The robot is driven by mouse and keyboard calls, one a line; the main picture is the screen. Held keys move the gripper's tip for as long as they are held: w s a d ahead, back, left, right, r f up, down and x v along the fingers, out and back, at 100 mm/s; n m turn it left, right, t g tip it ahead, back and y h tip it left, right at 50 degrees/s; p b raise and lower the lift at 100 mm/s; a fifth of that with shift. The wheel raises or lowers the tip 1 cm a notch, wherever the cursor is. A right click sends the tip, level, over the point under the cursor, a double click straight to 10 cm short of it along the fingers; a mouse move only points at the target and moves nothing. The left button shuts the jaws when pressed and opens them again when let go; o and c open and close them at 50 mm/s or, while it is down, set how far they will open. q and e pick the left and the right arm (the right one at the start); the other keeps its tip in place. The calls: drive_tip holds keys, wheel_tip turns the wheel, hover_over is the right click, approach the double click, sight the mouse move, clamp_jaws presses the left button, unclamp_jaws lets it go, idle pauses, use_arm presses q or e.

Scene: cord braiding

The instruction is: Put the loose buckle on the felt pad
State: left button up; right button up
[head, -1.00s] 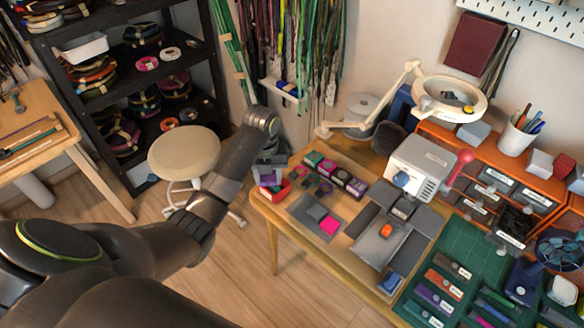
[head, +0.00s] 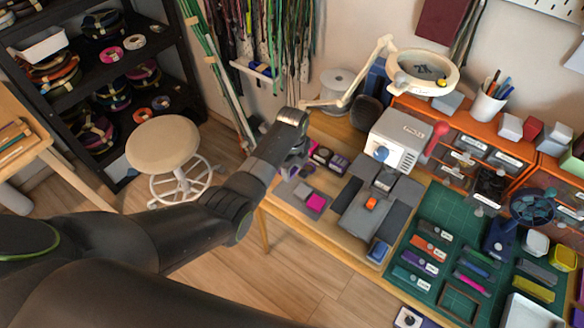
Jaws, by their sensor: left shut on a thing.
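My left gripper (head: 291,168) is over the left end of the wooden table, pointing down. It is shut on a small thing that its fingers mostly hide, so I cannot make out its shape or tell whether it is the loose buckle. A flat grey pad (head: 284,196), which looks like felt, lies on the table just below and right of the gripper. My right gripper is not in view.
Dark boxes with coloured labels (head: 337,165) stand behind the pad. A grey and white machine with a red knob (head: 398,140) stands to its right. Further right is a green cutting mat (head: 448,215) with labelled strips. A round stool (head: 162,145) stands left of the table.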

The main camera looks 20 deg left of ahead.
use_arm(q)
drive_tip(key=b, duration=0.4)
hover_over(292, 190)
wheel_tip(292, 190, down, 4)
drive_tip(key=shift+f, duration=0.15)
wheel_tip(292, 190, down, 3)
drive_tip(key=shift+r+b, duration=0.2)
drive_tip(key=shift+b, duration=0.35)
drive_tip(key=shift+f, duration=0.3)
drive_tip(key=shift+f, duration=0.3)
drive_tip(key=o, duration=0.9)
drive_tip(key=shift+r, duration=0.1)
